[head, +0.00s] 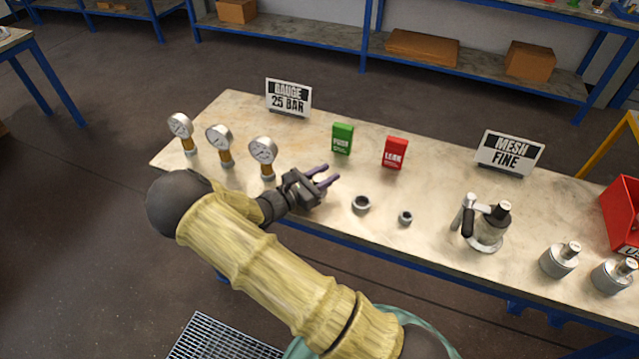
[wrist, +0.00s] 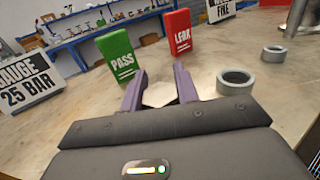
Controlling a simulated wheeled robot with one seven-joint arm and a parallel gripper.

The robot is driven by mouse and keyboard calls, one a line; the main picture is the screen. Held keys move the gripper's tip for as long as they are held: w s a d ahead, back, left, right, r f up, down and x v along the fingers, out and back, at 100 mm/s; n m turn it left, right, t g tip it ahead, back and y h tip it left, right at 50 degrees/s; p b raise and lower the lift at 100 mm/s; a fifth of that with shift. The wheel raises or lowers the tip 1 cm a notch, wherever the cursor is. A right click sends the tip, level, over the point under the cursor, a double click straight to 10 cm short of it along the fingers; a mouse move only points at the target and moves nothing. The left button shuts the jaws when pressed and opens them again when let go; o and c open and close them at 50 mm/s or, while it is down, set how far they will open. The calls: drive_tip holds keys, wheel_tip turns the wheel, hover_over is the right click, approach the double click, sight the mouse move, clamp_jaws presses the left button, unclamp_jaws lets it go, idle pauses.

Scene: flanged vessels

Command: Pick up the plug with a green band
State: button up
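I see no green band on any plug-like part in either view. Two short grey ring-shaped pieces with dark centres stand on the bench: a larger one (head: 361,205) and a smaller one (head: 405,218) to its right. In the wrist view the larger ring (wrist: 237,84) is right of my fingers, and the smaller ring (wrist: 274,54) is farther back. I cannot tell whether either is a plug. My gripper (head: 326,176) is open and empty, with purple fingers apart, above the bench left of the larger ring. The fingers also show in the wrist view (wrist: 158,88).
Several gauges (head: 263,153) stand at left. A green PASS block (head: 342,139) and red LEAK block (head: 395,153) stand behind the rings. A clamped vessel (head: 487,232), metal cylinders (head: 557,262) and a red bin (head: 624,217) are right. Signs (head: 509,153) stand along the back.

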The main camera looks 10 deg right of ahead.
wheel_tip(320, 180, up, 10)
idle(0.7)
drive_tip(key=shift+w, duration=0.1)
idle(0.5)
